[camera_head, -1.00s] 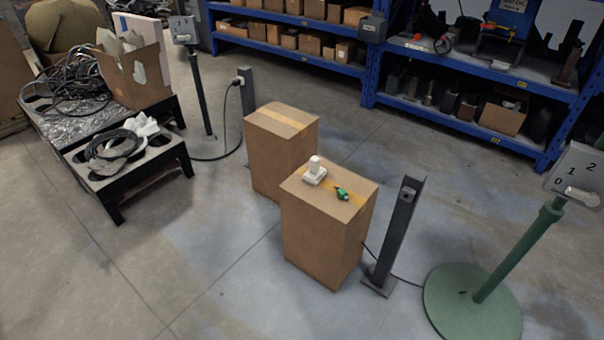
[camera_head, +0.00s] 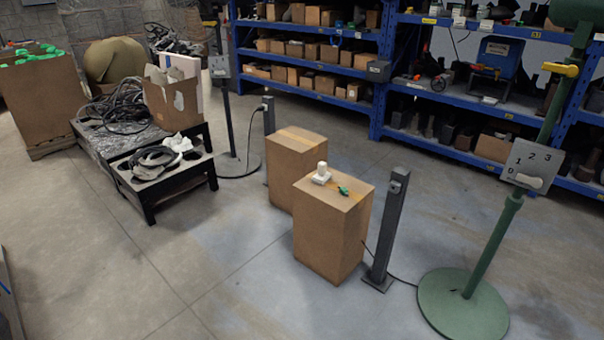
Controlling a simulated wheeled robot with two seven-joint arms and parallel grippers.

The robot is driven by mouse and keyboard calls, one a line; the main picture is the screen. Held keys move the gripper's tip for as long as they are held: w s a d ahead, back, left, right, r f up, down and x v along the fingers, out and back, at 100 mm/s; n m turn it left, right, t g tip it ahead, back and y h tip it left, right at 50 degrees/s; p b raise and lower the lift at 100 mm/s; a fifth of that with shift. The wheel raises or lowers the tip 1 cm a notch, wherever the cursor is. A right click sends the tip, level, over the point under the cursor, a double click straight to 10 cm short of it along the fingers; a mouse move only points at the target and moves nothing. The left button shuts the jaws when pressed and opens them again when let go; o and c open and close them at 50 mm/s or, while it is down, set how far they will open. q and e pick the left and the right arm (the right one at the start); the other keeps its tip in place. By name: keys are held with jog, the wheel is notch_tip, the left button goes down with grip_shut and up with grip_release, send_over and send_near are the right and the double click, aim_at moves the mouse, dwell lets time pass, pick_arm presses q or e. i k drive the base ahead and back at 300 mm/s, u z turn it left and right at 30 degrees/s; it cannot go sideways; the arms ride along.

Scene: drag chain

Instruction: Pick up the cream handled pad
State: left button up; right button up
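The cream handled pad (camera_head: 321,175) stands upright on top of the nearer cardboard box (camera_head: 331,230), near the back left of its top face. It has a flat base with a knob-like handle rising from it. A small green object (camera_head: 343,190) lies beside it to the right, apart from it, on the same top face. Neither of my grippers shows in the head view.
A second cardboard box (camera_head: 296,165) stands just behind. A dark post (camera_head: 389,230) with a cable and a green stand (camera_head: 464,300) are on the right. A low black table (camera_head: 181,178) is at left. The floor in front is clear.

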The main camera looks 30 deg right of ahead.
aim_at(323, 176)
jog(key=u, duration=0.05)
jog(key=i, duration=2.15)
jog(key=z, duration=1.15)
jog(key=i, duration=1.15)
jog(key=z, duration=1.45)
jog(key=i, duration=0.35)
jog(key=z, duration=0.35)
